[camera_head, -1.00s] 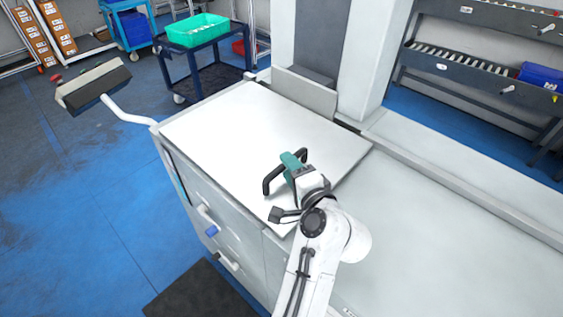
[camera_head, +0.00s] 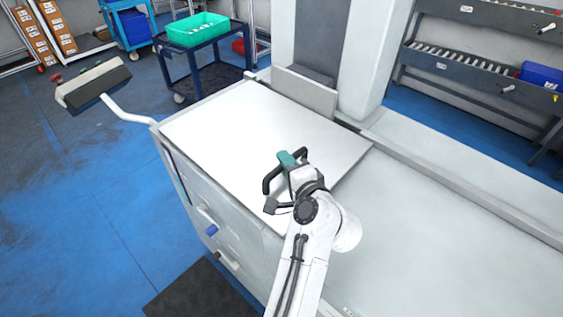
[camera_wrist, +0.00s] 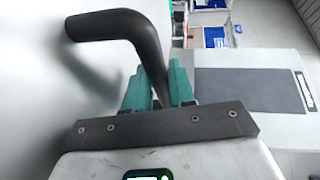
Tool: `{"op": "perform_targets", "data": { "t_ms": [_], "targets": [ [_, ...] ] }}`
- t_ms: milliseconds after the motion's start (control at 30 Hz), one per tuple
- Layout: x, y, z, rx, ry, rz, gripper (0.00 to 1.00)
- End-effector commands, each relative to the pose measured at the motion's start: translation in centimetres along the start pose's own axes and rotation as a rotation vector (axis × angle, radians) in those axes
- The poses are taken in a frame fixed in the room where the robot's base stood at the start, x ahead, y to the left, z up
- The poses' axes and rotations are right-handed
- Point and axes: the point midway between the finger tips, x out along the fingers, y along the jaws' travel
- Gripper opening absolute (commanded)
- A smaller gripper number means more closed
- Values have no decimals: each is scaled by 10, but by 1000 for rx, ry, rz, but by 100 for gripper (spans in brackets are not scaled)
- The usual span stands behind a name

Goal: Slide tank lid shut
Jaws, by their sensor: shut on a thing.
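The tank lid (camera_head: 245,120) is a flat white panel lying on the left part of the long white machine top. A black bent bar handle (camera_head: 267,186) stands on it near its front right corner. The handle also shows large in the wrist view (camera_wrist: 125,22). My gripper (camera_head: 287,159) has teal fingers, and they are shut on the handle. In the wrist view, the fingers (camera_wrist: 164,88) close around the handle's near leg. My wrist hides part of the lid's front corner in the head view.
The white top (camera_head: 450,240) to the right of the lid is clear. A grey upright plate (camera_head: 305,92) and a white column (camera_head: 365,60) stand behind the lid. A monitor on an arm (camera_head: 95,87) sticks out at the left. A cart with a green crate (camera_head: 198,30) stands behind.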

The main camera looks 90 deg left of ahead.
Motion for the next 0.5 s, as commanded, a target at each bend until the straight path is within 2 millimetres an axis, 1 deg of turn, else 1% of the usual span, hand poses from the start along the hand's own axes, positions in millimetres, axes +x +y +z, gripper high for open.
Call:
{"op": "perform_targets", "data": {
  "t_ms": [33, 367, 433, 500],
  "targets": [
    [0, -5, 0, -4, 0, -7, 0],
    [0, -8, -1, -6, 1, -11, 0],
    [2, -9, 0, -6, 0, -12, 0],
    [8, -11, 3, -7, -1, -13, 0]
  ]
}}
